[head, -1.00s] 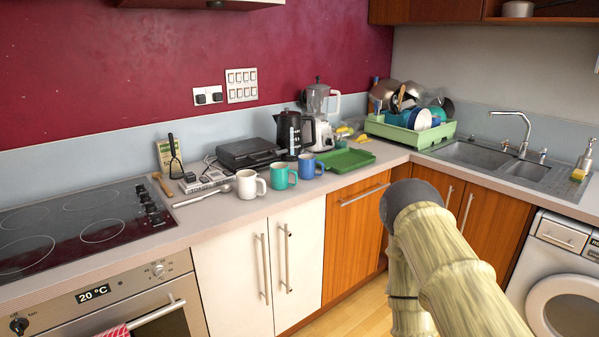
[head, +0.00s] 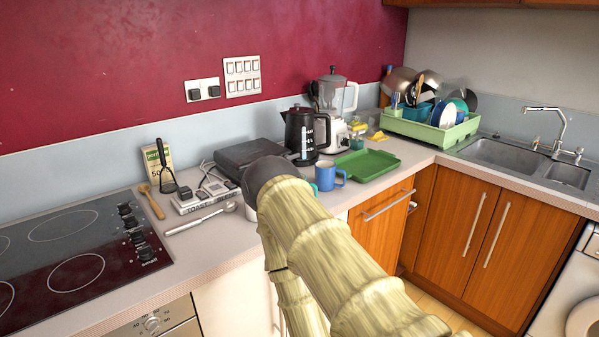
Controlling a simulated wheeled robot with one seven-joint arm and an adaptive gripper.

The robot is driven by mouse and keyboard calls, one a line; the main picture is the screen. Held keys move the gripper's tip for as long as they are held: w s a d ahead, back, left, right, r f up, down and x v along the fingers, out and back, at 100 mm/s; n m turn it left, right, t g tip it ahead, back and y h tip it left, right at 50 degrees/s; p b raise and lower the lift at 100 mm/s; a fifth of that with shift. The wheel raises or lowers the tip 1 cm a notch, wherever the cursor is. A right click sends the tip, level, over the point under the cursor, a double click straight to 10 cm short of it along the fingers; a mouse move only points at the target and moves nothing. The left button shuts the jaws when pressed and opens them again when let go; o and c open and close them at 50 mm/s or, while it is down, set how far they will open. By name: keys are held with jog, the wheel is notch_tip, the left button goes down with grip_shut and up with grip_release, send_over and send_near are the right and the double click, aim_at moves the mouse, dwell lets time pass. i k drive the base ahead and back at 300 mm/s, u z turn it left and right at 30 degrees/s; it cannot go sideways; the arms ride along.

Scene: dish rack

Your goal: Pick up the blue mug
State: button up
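The blue mug (head: 328,176) stands upright on the counter in the head view, with its handle to the right. It is just left of the green tray. My arm crosses the middle of the view and ends left of the blue mug in the picture. My gripper itself does not show. The teal mug (head: 313,187) is mostly hidden behind my arm, with only a small part visible. The white mug (head: 250,205) is also largely covered by my arm.
A black kettle (head: 304,134) and a blender (head: 333,105) stand behind the mugs. The green tray (head: 368,165) lies to the right, with a loaded dish rack (head: 429,128) beyond it. The hob (head: 72,248) is at left.

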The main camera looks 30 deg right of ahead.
aim_at(330, 177)
jog(key=z, duration=0.3)
jog(key=i, duration=0.85)
jog(key=z, duration=0.55)
